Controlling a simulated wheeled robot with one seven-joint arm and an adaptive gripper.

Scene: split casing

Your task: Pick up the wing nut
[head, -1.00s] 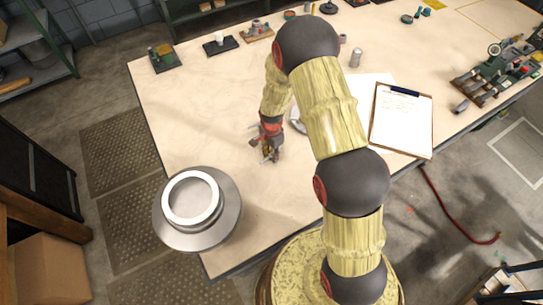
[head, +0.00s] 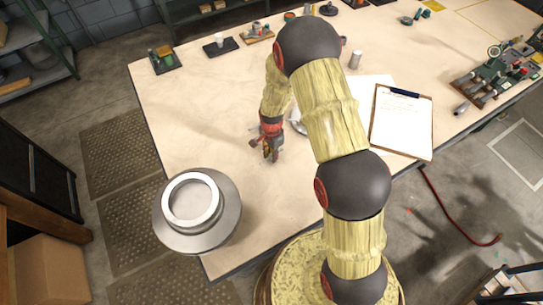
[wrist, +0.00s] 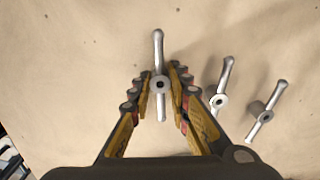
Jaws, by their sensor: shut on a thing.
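In the wrist view a grey metal wing nut (wrist: 159,62) with two long wings and a dark central hole lies between my gripper's fingers. My gripper (wrist: 158,80) is shut on this wing nut, with a finger on each side of its hub. Two similar wing nuts lie to the right, the nearer one (wrist: 226,72) and the farther one (wrist: 268,110). In the head view my gripper (head: 270,153) is low over the workbench (head: 215,110), and the wing nuts there are too small or hidden to make out.
A round grey casing (head: 227,210) with a pale ring stands at the bench's near left corner. A clipboard (head: 402,125) lies right of my arm. Small parts line the back edge. The bench left of my gripper is clear.

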